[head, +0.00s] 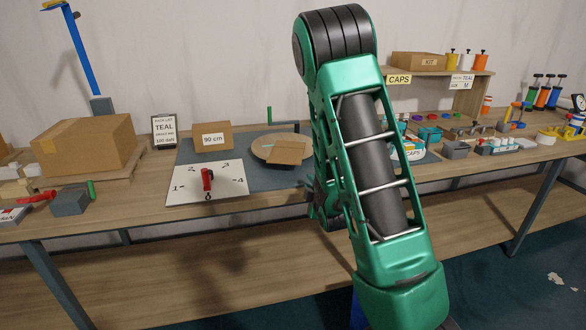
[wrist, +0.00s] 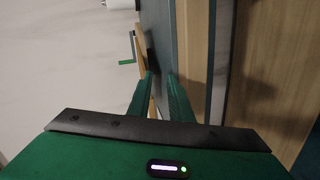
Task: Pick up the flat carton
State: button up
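A flat tan carton (head: 287,153) lies on a round wooden disc (head: 262,147) on the blue-grey mat, near the middle of the bench in the head view. My arm stands in front of the bench just right of it and hides my gripper in that view. In the wrist view my gripper (wrist: 162,82) shows two green fingers with a gap between them. No held object is visible. A tan edge (wrist: 143,48) and a dark strip show ahead of the fingers; I cannot tell whether the tan edge is the carton or the disc.
A white dial board with a red knob (head: 207,179) lies left of the disc. A green upright handle (head: 269,115) is behind the disc. Bins and tools crowd the right side.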

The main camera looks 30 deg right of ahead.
jog(key=shift+w+d+r+n+t+y, duration=0.1)
jog(key=shift+w+n+t, duration=0.45)
jog(key=shift+w, duration=1.25)
jog(key=shift+w+d+r+n+t+y, duration=0.15)
jog(key=shift+w+n+t, duration=0.4)
jog(key=shift+w, duration=1.25)
jog(key=shift+w+d+r+n+t+y, duration=0.1)
jog(key=shift+w+n+t, duration=0.4)
jog(key=shift+w, duration=1.3)
jog(key=shift+c, duration=0.4)
grip_shut()
jog(key=shift+r, duration=1.25)
